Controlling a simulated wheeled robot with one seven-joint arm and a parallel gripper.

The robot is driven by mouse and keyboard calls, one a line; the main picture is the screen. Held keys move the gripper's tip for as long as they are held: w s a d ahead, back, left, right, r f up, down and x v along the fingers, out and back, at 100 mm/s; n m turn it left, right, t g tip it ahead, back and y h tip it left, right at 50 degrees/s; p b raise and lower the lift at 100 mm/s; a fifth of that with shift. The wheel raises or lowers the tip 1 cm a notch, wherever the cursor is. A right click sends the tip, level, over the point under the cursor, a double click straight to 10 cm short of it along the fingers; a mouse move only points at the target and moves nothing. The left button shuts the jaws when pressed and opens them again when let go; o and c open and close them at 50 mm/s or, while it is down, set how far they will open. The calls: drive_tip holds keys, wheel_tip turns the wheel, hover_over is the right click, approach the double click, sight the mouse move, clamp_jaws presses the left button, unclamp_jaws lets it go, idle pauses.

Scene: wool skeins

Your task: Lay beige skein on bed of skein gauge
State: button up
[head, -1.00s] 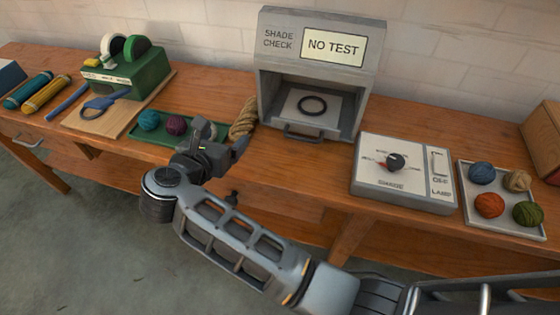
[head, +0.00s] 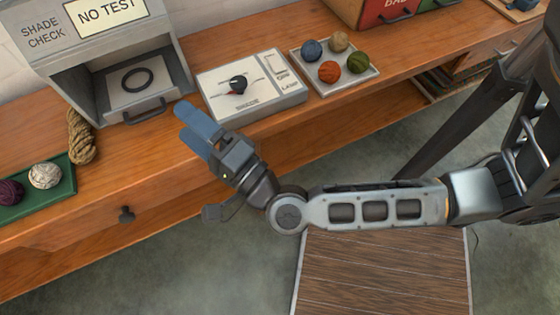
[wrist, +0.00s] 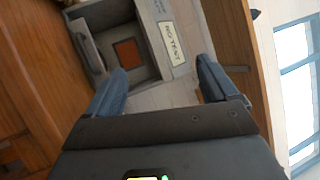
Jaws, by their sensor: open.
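A beige twisted skein (head: 81,137) lies on the bench beside the left wall of the grey SHADE CHECK box (head: 60,55). I see nothing labelled as a skein gauge. My gripper (head: 184,120) is open and empty, in front of the box's right side and the bench edge, to the right of the skein. In the wrist view the open fingers (wrist: 162,68) frame part of the box (wrist: 172,95); the skein cannot be made out there.
A green tray (head: 20,208) with a purple and a cream ball is at the left. A grey dial panel (head: 270,105) lies behind my gripper. A pale tray (head: 350,83) holds blue, tan, orange and green balls. Bare bench (head: 25,130) lies left of the skein.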

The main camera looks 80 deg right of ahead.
drive_tip(key=s+a+r+n+y, duration=0.1)
drive_tip(key=s+a+n+y, duration=0.2)
drive_tip(key=s+n+y, duration=0.4)
drive_tip(key=s+n, duration=0.5)
drive_tip(key=n, duration=0.3)
drive_tip(key=shift+a+r+g+y, duration=0.2)
drive_tip(key=shift+r+g+y, duration=0.1)
drive_tip(key=shift+r+g, duration=0.1)
drive_tip(key=s+n+g, duration=0.1)
drive_tip(key=s+n, duration=0.1)
drive_tip(key=n, duration=0.1)
drive_tip(key=s+a+n+g+y, duration=0.1)
drive_tip(key=s+n, duration=0.1)
drive_tip(key=s, duration=0.1)
drive_tip(key=s+n+g, duration=0.2)
drive_tip(key=n, duration=0.1)
drive_tip(key=shift+s+a+r+n+y, duration=0.2)
drive_tip(key=shift+s+r+n+y, duration=0.05)
drive_tip(key=shift+s+n+y, duration=0.1)
